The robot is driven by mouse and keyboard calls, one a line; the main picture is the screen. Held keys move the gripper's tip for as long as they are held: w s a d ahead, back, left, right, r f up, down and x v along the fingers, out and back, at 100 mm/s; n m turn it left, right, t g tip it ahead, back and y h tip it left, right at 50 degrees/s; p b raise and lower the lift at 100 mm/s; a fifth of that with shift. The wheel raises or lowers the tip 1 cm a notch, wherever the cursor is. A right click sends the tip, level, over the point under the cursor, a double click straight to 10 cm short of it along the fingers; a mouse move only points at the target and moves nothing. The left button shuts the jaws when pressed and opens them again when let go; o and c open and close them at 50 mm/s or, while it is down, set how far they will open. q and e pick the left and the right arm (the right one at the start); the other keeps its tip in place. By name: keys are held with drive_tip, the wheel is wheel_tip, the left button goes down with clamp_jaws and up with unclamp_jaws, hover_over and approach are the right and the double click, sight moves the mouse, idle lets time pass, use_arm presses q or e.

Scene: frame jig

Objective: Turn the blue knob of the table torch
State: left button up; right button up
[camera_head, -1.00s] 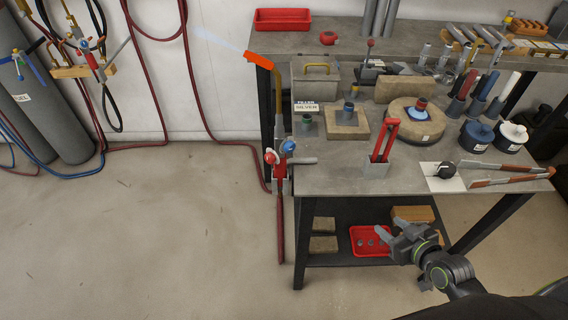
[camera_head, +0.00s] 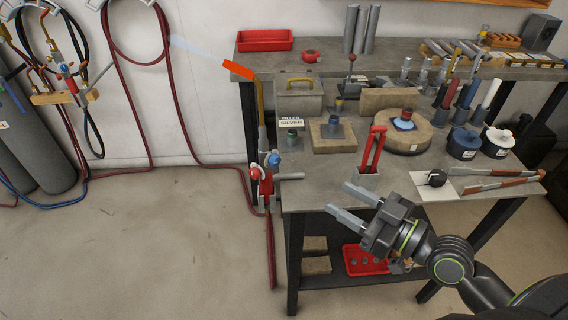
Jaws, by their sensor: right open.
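The table torch (camera_head: 265,185) stands at the left edge of the workbench, with a red body, a brass neck and an orange tip. A pale bluish flame streams left from the tip. Its blue knob (camera_head: 274,160) sits on the right of the torch head, and a red knob (camera_head: 255,173) sits on the left. My right gripper (camera_head: 342,203) is open and empty in front of the bench's front edge, its fingers pointing left. It is to the right of the torch and apart from it. My left gripper is out of view.
On the bench (camera_head: 330,165), red-handled pliers (camera_head: 375,148) stand in a grey block behind my right gripper. A black dial on a white card (camera_head: 436,180) and long tweezers (camera_head: 495,180) lie at the right. Open floor is left of the bench.

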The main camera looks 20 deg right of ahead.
sight(278, 162)
drive_tip(key=p+x, duration=0.2)
drive_tip(key=x, duration=1.3)
drive_tip(key=shift+w+p, duration=0.1)
drive_tip(key=shift+p, duration=0.3)
drive_tip(key=shift+c, duration=0.3)
drive_tip(key=c, duration=0.9)
